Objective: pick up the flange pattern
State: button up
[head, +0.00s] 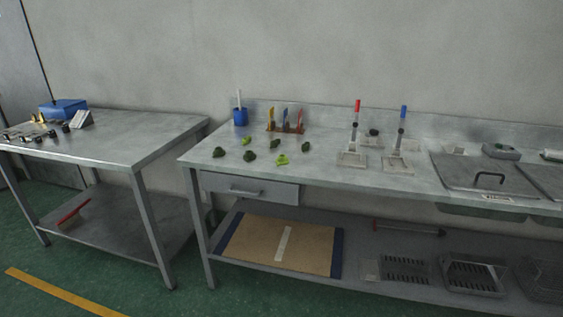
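Several small green pieces lie in two loose rows on the left part of the right-hand steel bench (330,180). A dark green piece (249,156) and a brighter, flat-looking green piece (281,159) are in the front row, with another dark green piece (218,152) to their left. Smaller green pieces (275,143) (306,146) lie behind them. They are too small in this view to tell which one is the flange pattern. My gripper is not in view.
A blue cup (240,116) and a tool rack (285,126) stand behind the pieces. Two upright hand presses (353,140) (400,143) and a lidded steel basin (485,172) stand to the right. Another bench (130,140) stands left, past a gap. The green floor in front looks clear.

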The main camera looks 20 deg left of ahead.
aim_at(282, 160)
jog(key=i+j, duration=0.2)
jog(key=j, duration=0.2)
jog(key=i+j, duration=0.2)
jog(key=j, duration=0.2)
jog(key=i+j, duration=0.15)
jog(key=j, duration=0.2)
jog(key=i+j, duration=0.2)
jog(key=j, duration=0.2)
jog(key=i+j, duration=0.2)
jog(key=j, duration=0.2)
jog(key=i+j, duration=0.2)
jog(key=j, duration=0.2)
